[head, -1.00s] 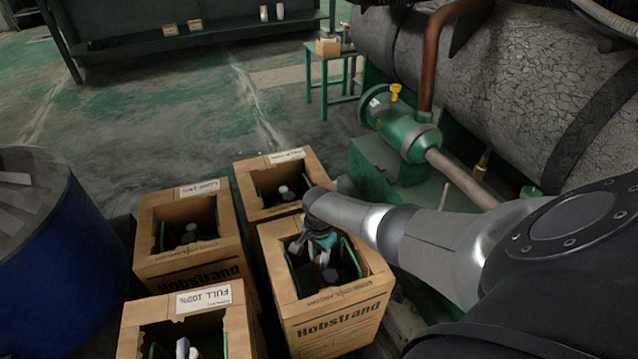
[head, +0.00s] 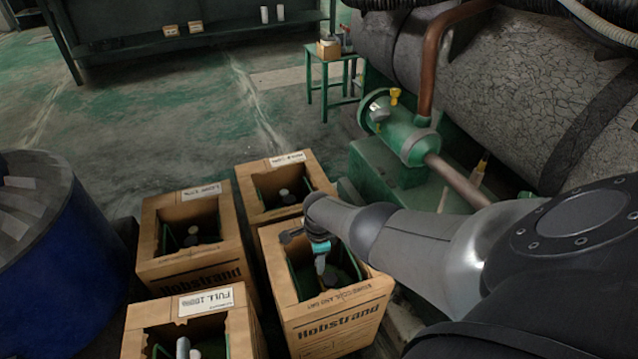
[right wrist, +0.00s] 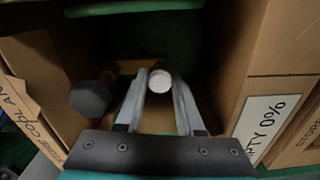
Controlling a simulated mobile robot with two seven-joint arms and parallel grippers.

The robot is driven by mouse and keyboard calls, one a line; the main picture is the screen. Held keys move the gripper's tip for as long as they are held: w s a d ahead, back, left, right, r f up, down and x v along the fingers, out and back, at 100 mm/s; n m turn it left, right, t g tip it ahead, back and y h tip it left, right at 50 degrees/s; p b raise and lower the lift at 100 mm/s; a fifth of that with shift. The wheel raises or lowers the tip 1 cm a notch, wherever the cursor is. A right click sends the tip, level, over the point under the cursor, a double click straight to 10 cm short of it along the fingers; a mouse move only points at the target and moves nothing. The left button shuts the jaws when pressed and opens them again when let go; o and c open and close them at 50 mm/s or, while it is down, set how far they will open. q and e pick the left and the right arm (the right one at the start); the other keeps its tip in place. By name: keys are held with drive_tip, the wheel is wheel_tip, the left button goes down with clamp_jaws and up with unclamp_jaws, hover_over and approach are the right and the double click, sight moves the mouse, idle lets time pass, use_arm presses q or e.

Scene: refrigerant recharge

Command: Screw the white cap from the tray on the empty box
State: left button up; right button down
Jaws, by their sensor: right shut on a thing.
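My right gripper (head: 321,266) points down into the open top of the front right cardboard box (head: 340,303). In the right wrist view the gripper (right wrist: 160,92) is shut on a round white cap (right wrist: 160,80), held between its fingertips. Below it is the dark green inside of the box, with a dark grey knob (right wrist: 88,98) left of the fingers. A white label (right wrist: 262,125) on the cardboard wall reads "...TY 0%". I cannot tell whether the cap touches anything beneath it. My left gripper is not in view.
Three more open cardboard boxes stand close by: back right (head: 281,214), back left (head: 155,262) and front left (head: 140,318), labelled FULL 100%. A blue drum (head: 60,270) is at the left. Green pump machinery (head: 400,150) is at the right. A green side table (head: 316,58) is behind.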

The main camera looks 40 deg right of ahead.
idle(0.3)
drive_tip(key=shift+w+m, duration=0.1)
drive_tip(key=shift+m, duration=1.8)
drive_tip(key=shift+m, duration=1.1)
drive_tip(key=shift+c, duration=2.3)
unclamp_jaws()
wheel_tip(320, 180, up, 15)
drive_tip(key=p, duration=1.5)
